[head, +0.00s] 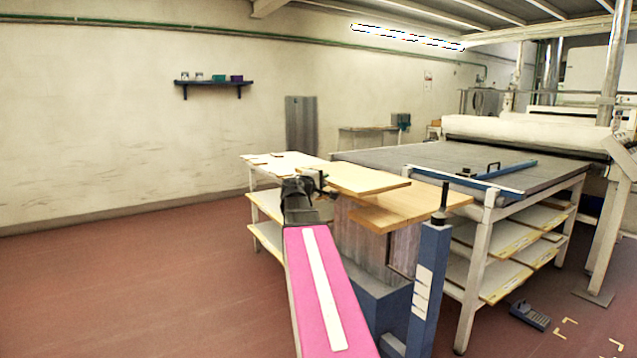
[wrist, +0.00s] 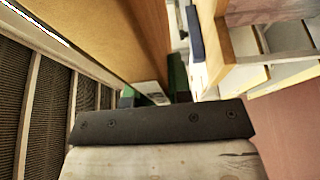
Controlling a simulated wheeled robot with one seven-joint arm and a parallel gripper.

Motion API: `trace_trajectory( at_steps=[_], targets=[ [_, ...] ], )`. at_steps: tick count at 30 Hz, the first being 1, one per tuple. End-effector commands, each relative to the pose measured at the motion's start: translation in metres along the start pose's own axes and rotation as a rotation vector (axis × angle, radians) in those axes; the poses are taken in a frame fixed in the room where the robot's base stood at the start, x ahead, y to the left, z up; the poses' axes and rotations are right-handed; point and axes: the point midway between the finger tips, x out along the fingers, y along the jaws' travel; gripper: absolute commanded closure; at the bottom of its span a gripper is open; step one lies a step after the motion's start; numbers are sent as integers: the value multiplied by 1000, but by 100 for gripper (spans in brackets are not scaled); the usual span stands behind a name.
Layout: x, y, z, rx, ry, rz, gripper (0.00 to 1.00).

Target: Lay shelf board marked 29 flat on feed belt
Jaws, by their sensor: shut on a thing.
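A light wooden shelf board (head: 357,180) is held out level in the head view, with its left edge at my gripper (head: 318,183). In the wrist view the board (wrist: 125,35) runs up from my gripper (wrist: 152,93), between its green fingertips. A white label (wrist: 150,90) shows at the held edge, but its number cannot be read. The gripper is shut on this board. A second wooden board (head: 425,206) lies just below and to the right, partly hidden by the held one. The grey feed belt (head: 420,156) stretches behind and to the right.
A blue post with a black top (head: 430,270) stands in front. A white table (head: 258,158) is behind the gripper. Shelves with boards (head: 490,266) sit under the belt. Floor at left is clear.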

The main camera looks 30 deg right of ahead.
Motion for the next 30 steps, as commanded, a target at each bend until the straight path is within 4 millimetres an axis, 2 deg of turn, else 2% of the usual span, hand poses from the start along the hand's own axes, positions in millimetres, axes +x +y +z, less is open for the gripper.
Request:
trace_trajectory(
  at_steps=[7, 11, 16, 21, 27, 30],
  targets=[
    [0, 0, -1, -3, 5, 3, 100],
    [-6, -6, -15, -4, 50, 2, 100],
    [-31, -22, -60, -4, 216, 2, 100],
    [-72, -35, -119, -2, 449, 3, 100],
    [-124, -35, -178, 1, 697, 3, 100],
    [-146, -32, -198, 0, 786, 4, 100]
  ],
)
